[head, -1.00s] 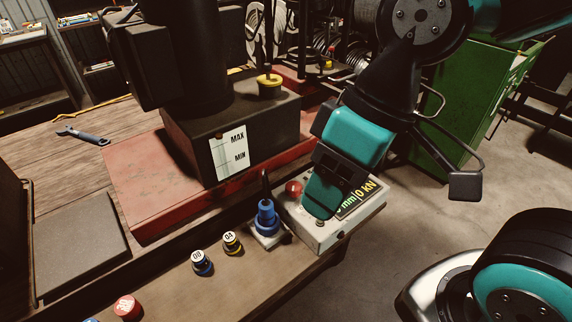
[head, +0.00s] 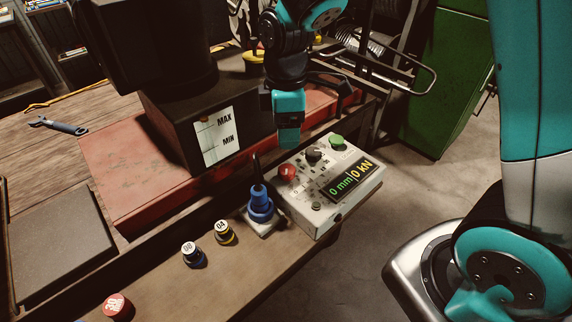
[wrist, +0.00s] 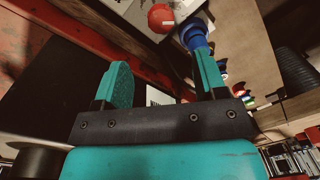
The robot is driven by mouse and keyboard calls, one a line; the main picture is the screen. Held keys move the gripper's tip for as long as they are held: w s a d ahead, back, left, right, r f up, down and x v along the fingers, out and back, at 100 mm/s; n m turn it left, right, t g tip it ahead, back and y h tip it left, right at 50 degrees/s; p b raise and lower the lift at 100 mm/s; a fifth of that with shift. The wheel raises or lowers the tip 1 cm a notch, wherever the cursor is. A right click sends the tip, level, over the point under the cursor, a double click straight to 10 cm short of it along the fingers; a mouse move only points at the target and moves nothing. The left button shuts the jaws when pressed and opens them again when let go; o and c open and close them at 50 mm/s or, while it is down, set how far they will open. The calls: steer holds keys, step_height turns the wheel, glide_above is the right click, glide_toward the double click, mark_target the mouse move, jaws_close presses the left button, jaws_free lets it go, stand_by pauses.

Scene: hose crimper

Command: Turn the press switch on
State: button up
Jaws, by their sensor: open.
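The white control box (head: 330,205) stands on the bench's right end. It carries a red button (head: 287,172), a dark knob (head: 314,155), a green button (head: 338,141) and a display (head: 350,182) reading 0 mm and 0 kN. I cannot tell which control is the press switch. My gripper (head: 289,141) is above the box's back left side, apart from it, pointing down. In the wrist view its two teal fingers (wrist: 164,75) are open with nothing between them. The red button (wrist: 161,18) shows beyond them; the knob and green button are not clear there.
A blue fitting with a dark tip (head: 260,204) stands left of the box. Dies marked 04 (head: 224,233) and 08 (head: 192,255) and a red one (head: 116,306) line the bench. Open floor lies to the right.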

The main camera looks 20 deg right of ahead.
mark_target(287, 168)
steer(key=f, duration=0.7)
steer(key=f+p, duration=0.1)
steer(key=f, duration=0.2)
steer(key=shift+s+a+f, duration=0.15)
steer(key=shift+s+f, duration=0.05)
steer(key=shift+s, duration=0.1)
steer(key=c, duration=0.9)
